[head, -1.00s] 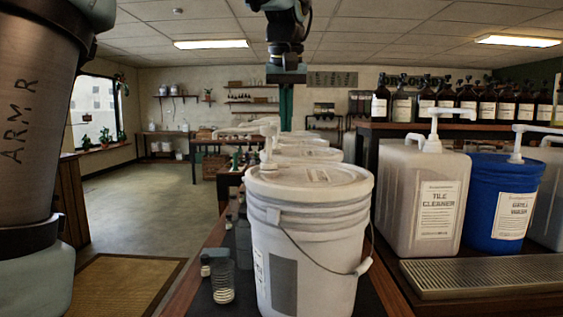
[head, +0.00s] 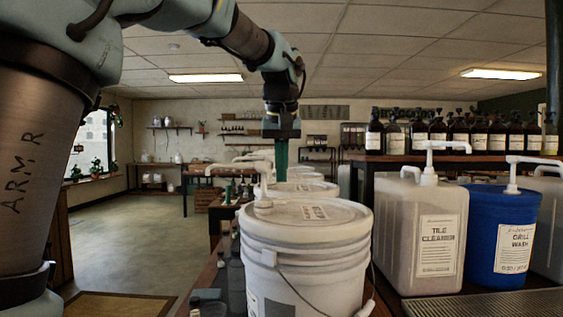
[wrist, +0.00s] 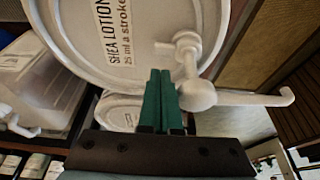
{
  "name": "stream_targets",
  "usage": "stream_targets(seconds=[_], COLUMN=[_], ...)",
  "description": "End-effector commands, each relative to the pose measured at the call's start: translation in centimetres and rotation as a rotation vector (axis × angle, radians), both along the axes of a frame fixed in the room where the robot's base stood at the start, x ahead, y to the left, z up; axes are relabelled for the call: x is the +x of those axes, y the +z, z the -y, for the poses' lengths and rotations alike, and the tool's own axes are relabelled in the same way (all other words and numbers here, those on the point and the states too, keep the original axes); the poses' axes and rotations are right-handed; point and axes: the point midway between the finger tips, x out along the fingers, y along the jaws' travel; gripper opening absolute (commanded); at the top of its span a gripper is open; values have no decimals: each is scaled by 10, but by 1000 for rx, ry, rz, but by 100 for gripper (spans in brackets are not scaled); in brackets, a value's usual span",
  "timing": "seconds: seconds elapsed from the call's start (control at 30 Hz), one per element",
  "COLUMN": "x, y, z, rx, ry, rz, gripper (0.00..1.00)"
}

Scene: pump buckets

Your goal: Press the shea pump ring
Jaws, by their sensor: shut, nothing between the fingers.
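The shea bucket's white lid (wrist: 125,40), labelled "SHEA LOTION 25 ml a stroke", fills the top of the wrist view. Its white pump (wrist: 197,95) stands near the lid edge, with a spout pointing right. My gripper (wrist: 160,72) has green fingers together, empty, just left of the pump head in that view; whether they touch is unclear. In the head view my gripper (head: 281,172) hangs fingers down over the row of buckets. The nearest bucket (head: 300,262) has a pump (head: 262,195) at its far left lid edge; its lid label is unreadable there.
More white buckets (head: 303,188) stand in line behind the nearest one. A tile cleaner jug (head: 395,215) and a blue grill wash container (head: 500,240) stand at right behind a drip grate (head: 480,305). Small bottles (head: 235,275) stand left of the nearest bucket. The floor at left is clear.

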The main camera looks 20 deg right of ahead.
Motion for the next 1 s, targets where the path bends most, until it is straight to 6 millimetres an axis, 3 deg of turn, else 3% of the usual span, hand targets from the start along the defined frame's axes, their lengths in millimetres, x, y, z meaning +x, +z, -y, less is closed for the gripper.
stream_targets(seconds=[0.2, 0.4, 1.0], x=[11, 16, 18], y=[-34, -49, -50], z=[4, 7, 9], rx=[2, 0, 0], ry=[0, 0, 5], rz=[-2, 0, 0], gripper=[0, 0, 0])
